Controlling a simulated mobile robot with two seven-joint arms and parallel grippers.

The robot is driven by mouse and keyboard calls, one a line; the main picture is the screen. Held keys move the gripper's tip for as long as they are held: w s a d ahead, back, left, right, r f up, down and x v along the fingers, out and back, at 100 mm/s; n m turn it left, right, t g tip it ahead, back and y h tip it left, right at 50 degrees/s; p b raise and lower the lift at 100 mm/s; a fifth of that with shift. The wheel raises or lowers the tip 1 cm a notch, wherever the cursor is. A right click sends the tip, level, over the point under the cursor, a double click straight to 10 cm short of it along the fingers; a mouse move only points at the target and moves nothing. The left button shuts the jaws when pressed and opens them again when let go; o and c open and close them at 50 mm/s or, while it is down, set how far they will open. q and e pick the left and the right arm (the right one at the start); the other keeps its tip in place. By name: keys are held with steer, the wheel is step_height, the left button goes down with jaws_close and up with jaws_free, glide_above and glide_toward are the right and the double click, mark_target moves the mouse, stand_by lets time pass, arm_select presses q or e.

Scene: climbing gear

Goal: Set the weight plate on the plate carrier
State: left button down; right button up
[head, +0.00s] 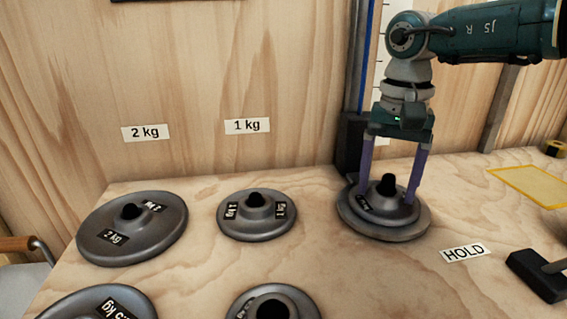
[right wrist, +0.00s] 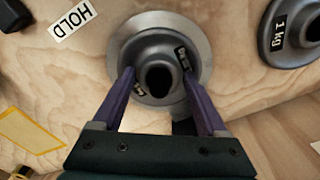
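A small dark grey weight plate (head: 385,209) with a black hub and black labels lies flat over a wider, lighter round metal disc, which I take to be the plate carrier (head: 424,226). My right gripper (head: 387,194) points down from above. Its two purple fingers are at opposite sides of the small plate and look shut on it. In the right wrist view the gripper (right wrist: 157,76) straddles the weight plate (right wrist: 154,49), over the carrier's pale rim (right wrist: 135,25). Whether the plate rests fully on the carrier is hidden. My left gripper is not in view.
A 2 kg plate (head: 160,236) and a 1 kg plate (head: 235,224) lie to the left, with more plates in front. A HOLD label (head: 464,253), a black device (head: 538,275) and a yellow-framed sheet (head: 535,186) are to the right. A dark upright post stands behind the carrier.

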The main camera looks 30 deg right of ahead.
step_height(320, 180, up, 4)
steer(key=p, duration=0.3)
steer(key=shift+f, duration=0.25)
step_height(320, 180, up, 8)
steer(key=p, duration=0.6)
steer(key=shift+f+p, duration=0.2)
steer(key=shift+p, duration=0.2)
